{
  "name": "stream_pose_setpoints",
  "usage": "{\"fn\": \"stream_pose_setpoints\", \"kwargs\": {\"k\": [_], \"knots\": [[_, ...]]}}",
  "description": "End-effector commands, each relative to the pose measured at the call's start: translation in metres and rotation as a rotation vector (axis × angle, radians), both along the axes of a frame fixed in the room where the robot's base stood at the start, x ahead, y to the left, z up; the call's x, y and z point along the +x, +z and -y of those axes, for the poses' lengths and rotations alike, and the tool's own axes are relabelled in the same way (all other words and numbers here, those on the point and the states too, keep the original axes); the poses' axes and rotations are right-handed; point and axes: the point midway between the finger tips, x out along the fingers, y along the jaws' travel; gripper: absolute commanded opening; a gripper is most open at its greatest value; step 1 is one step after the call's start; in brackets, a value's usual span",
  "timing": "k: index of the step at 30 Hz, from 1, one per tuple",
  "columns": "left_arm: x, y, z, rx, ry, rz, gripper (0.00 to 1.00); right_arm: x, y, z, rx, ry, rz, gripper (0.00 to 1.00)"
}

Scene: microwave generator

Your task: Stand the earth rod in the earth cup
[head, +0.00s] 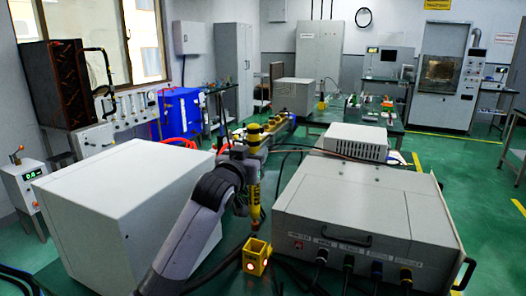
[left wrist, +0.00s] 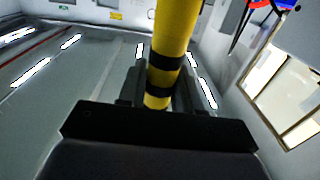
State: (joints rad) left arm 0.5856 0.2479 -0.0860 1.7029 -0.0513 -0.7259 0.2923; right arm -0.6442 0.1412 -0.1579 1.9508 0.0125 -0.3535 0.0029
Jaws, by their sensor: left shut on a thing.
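The earth rod (head: 255,206) is yellow with black bands and stands roughly upright in the head view. My left gripper (head: 252,158) is shut on it, and in the left wrist view the rod (left wrist: 172,45) rises between the fingers (left wrist: 158,88). The earth cup (head: 257,257) is a small yellow square box with an open top and two bright spots on its front. The rod's lower end shows just above the cup's rim in the picture; I cannot tell their exact depth gap. My right gripper is out of view.
A large white box (head: 120,205) stands left of the cup. A grey generator cabinet (head: 370,215) with cables at its front stands to the right. Dark cables lie around the cup.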

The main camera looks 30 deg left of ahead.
Motion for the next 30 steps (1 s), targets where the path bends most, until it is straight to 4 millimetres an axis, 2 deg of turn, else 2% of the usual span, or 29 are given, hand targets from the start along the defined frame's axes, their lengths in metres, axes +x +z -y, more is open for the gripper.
{"fn": "stream_pose_setpoints", "kwargs": {"k": [13,30], "knots": [[-0.001,0.004,0.000,-0.001,0.001,0.003,0.00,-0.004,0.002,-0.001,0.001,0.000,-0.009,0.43],[-0.001,-0.042,0.000,-0.001,0.001,0.003,0.00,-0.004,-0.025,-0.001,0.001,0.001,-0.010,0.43]]}}
